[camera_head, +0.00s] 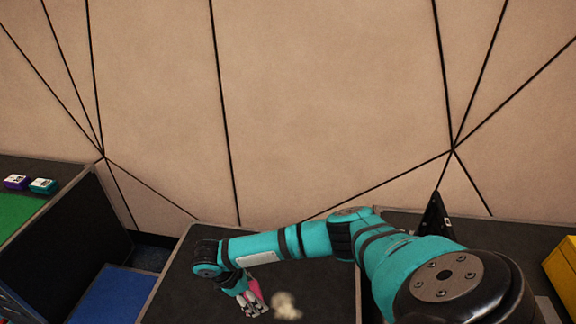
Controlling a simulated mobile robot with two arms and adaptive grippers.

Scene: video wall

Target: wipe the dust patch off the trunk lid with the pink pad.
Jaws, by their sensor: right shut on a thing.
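The trunk lid (190,285) is a dark flat top with a light metal edge, at the bottom middle of the head view. A pale, cream-coloured dust patch (286,306) lies on it. My right arm reaches in from the right, and its gripper (256,306) points down over the lid, just left of the dust patch. It is shut on the pink pad (256,291), which is partly hidden by the fingers. I cannot tell whether the pad touches the lid. My left gripper is not in view.
A dark counter at the left holds a purple box (16,181), a teal box (43,186) and a green mat (18,212). A blue surface (112,296) lies low beside the trunk. A yellow case (562,272) stands at the right edge. A panelled beige wall (320,110) closes off the back.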

